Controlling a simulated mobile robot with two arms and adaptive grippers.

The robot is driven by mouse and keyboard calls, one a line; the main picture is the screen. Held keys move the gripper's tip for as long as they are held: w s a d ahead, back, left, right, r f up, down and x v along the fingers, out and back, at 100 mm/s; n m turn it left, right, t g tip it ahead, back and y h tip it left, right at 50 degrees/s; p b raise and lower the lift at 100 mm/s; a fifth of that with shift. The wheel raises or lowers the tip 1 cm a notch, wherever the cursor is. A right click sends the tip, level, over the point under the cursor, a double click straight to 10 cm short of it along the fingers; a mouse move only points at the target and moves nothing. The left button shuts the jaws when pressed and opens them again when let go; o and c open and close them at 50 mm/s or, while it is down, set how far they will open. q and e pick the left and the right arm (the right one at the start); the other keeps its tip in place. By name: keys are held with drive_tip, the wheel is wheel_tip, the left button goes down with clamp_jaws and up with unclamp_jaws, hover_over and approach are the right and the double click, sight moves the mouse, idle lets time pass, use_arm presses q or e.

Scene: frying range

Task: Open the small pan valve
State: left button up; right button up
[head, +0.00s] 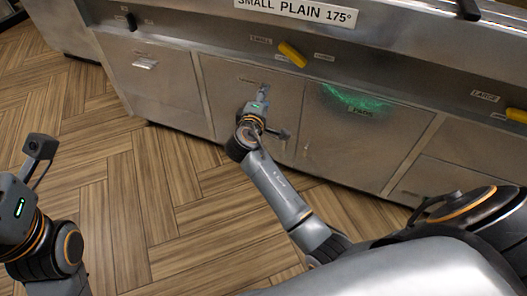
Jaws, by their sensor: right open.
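The small pan valve has a yellow handle (292,54) on the fryer front, under the "SMALL PLAIN 175°" sign (297,10). The handle sits tilted, its right end lower. My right gripper (264,87) is open and empty, in front of a steel cabinet door, below and left of the yellow handle and apart from it. Its fingertips are small and hard to make out. My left gripper (18,205) shows only in part at the left edge, far from the valve; its fingers cannot be made out.
A second yellow handle (516,115) sits at the right beside a "LARGE" label (485,96). A green glow marks the cabinet door (345,140) labelled "PADS". Another door with a handle (144,64) is at the left. The wooden floor (130,200) before the cabinets is clear.

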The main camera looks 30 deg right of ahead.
drive_tip(key=s+a+f+g+y+p, duration=0.1)
drive_tip(key=s+a+f+y+p, duration=0.1)
drive_tip(key=s+f+p, duration=0.3)
drive_tip(key=s+a+f+g+y+p, duration=0.2)
drive_tip(key=s+a+f+y+p, duration=0.1)
drive_tip(key=f+p, duration=0.4)
drive_tip(key=shift+s+f+g+y, duration=0.35)
drive_tip(key=shift+s+f, duration=0.5)
drive_tip(key=shift+f, duration=0.75)
drive_tip(key=shift+a, duration=0.1)
